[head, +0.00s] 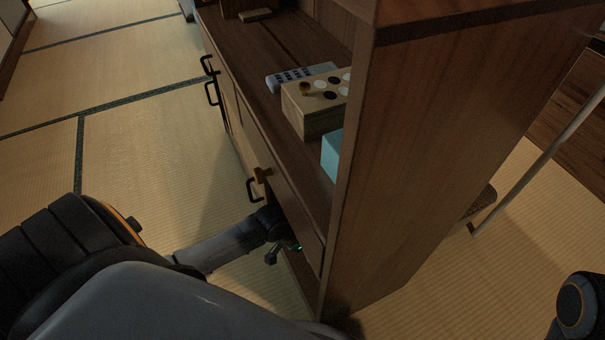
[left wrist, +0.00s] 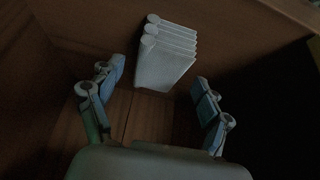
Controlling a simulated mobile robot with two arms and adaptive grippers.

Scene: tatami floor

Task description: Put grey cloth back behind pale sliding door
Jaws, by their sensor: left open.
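A pale grey folded thing with several layers, likely the grey cloth (left wrist: 166,55), stands against a wooden wall inside a dark compartment in the left wrist view. My left gripper (left wrist: 155,85) is open, with one finger to each side and the folds ahead between them, apart from both. In the head view my left gripper (head: 277,245) reaches into the lower opening of the wooden cabinet (head: 440,140), and its fingers are partly hidden. The cloth is hidden there. I cannot make out a pale sliding door for certain. My right gripper is out of view.
The cabinet shelf holds a grey remote (head: 297,77), a wooden box with black and white discs (head: 310,110) and a light blue box (head: 332,155). Black handles (head: 213,93) stick out from the cabinet front. Tatami floor (head: 150,140) left of the cabinet is clear.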

